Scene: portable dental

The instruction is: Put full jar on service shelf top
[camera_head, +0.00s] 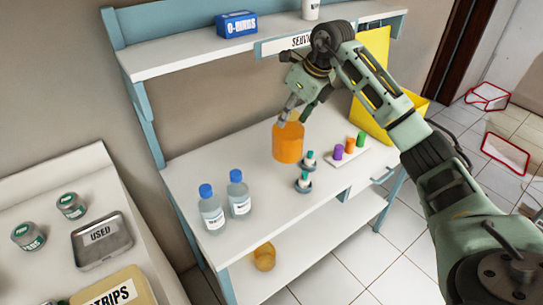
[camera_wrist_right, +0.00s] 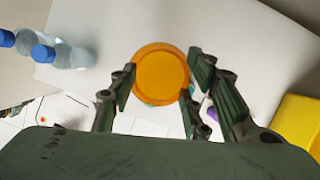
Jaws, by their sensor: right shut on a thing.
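The orange jar (camera_head: 288,145) is upright at the middle of the service unit's white worktop (camera_head: 225,165). I cannot tell whether its base touches the surface. My right gripper (camera_head: 291,112) reaches down from above and is shut on the jar's rim. In the right wrist view, the jar's round orange top (camera_wrist_right: 161,75) sits between the two fingers of my right gripper (camera_wrist_right: 160,88). The service unit's upper shelf (camera_head: 215,46) has a partly hidden sign (camera_head: 290,42). Another amber jar (camera_head: 264,257) is on the lower shelf (camera_head: 310,250). My left gripper is out of view.
Two blue-capped bottles (camera_head: 211,210) (camera_head: 239,194) stand left of the jar. Small teal-topped vials (camera_head: 304,182) and a rack with coloured caps (camera_head: 345,155) are to its right. A yellow bin (camera_head: 372,75) is behind. A blue O-rings box (camera_head: 236,24) sits on the upper shelf.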

